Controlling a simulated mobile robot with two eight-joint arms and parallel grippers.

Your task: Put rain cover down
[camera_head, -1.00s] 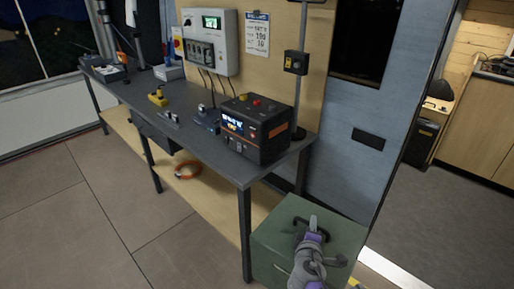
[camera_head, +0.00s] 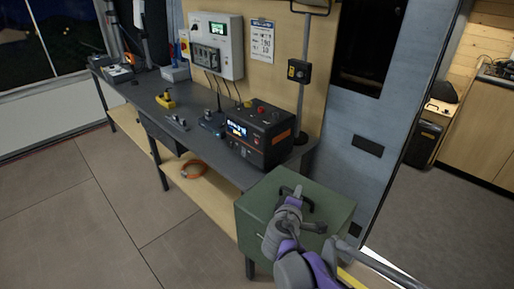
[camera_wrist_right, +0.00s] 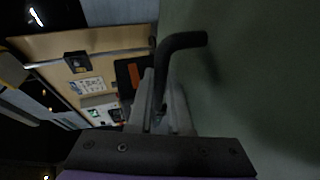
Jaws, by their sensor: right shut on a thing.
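The rain cover (camera_head: 334,210) is a green box-shaped cover with a black handle (camera_head: 308,203) on top. It is in front of the right end of the workbench in the head view, hiding the bench's near corner. My right gripper (camera_head: 292,194) is shut on the handle from above. In the right wrist view, the black handle (camera_wrist_right: 183,42) runs between the fingers (camera_wrist_right: 160,105), with the green cover (camera_wrist_right: 260,75) beside it. A bench leg shows below the cover's lower edge; I cannot tell whether the cover touches anything beneath. My left gripper is not in view.
A dark workbench (camera_head: 135,95) carries a black power station (camera_head: 258,135) and small devices. A pole stand (camera_head: 302,85) rises behind its right end. An orange cable coil (camera_head: 193,169) lies on the lower shelf. The tiled floor (camera_head: 70,215) at left is clear; a doorway is at right.

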